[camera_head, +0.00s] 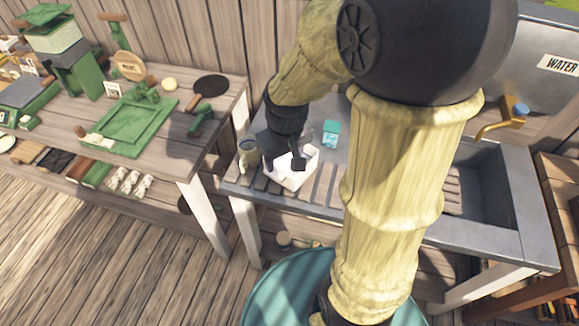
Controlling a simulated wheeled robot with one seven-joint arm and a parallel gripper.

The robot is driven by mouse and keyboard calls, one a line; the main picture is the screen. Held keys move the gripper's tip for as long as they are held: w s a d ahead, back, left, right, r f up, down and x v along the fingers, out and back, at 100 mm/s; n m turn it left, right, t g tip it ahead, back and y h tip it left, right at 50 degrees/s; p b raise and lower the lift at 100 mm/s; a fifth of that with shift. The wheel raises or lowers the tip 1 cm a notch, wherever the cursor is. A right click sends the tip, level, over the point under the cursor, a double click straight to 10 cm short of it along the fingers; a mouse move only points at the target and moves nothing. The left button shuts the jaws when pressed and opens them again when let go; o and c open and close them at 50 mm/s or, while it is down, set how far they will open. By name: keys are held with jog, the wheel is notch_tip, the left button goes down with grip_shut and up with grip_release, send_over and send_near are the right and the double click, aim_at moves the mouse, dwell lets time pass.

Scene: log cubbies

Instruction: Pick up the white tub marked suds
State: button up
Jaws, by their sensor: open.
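A white tub (296,178) stands on the slatted drainboard of the grey sink bench, in the middle of the picture. No marking on it can be read from here. My gripper (285,163) is at the tub, coming down over its top from the upper left. The jaws are open, and one dark fingertip shows at the tub's near rim. The other fingertip is hard to make out against the dark wrist. My arm hides part of the bench to the right of the tub.
A grey-brown cup (248,154) stands just left of the tub. A small teal box (330,133) stands behind it to the right. The sink basin (487,185) with a brass tap (503,118) is at right. A wooden table (170,150) with green tools is at left.

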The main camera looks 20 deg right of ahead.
jog(key=w+n+g+b, duration=0.1)
jog(key=w+n+b, duration=0.2)
jog(key=w, duration=0.7)
jog(key=shift+d+f+n+g, duration=0.25)
jog(key=shift+f+n+g, duration=0.2)
jog(key=shift+n, duration=0.25)
jog(key=p, duration=0.2)
send_over(275, 171)
notch_tip(275, 171, down, 12)
jog(key=shift+f, duration=0.15)
jog(key=shift+f, duration=0.1)
